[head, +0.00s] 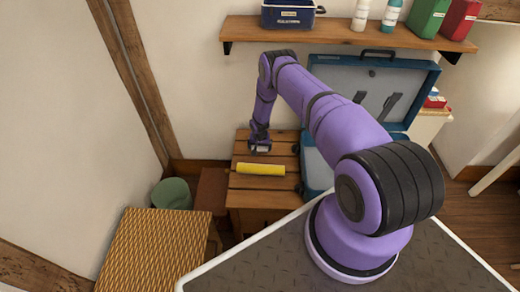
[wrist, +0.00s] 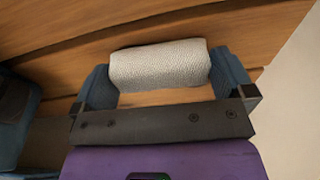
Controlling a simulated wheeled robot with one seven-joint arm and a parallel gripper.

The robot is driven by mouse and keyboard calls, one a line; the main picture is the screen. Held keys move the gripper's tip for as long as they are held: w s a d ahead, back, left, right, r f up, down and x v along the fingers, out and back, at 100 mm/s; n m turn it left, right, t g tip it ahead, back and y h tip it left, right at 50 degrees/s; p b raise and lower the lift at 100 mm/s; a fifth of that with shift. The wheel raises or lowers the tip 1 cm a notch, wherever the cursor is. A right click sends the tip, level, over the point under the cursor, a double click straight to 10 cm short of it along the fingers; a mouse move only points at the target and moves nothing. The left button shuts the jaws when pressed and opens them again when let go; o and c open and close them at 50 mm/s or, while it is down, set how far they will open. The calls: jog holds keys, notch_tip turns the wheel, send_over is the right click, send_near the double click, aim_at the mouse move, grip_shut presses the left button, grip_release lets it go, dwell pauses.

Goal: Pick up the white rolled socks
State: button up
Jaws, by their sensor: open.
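The white rolled socks (wrist: 160,65) lie on a slatted wooden surface in the wrist view, a pale knitted roll lying crosswise. My gripper (wrist: 162,85) is open, with one dark blue finger near each end of the roll. The roll lies between the fingertips; I cannot tell whether either finger touches it.
A yellow cylinder (head: 260,169) lies on the slats in front of my gripper. An open blue suitcase (head: 385,72) stands to the right. A shelf (head: 345,36) with bottles and boxes is above. A woven-topped piece (head: 155,245) and green bin (head: 172,193) are left.

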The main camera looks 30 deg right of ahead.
jog(key=shift+f, duration=0.3)
jog(key=c, duration=0.6)
jog(key=shift+r, duration=0.15)
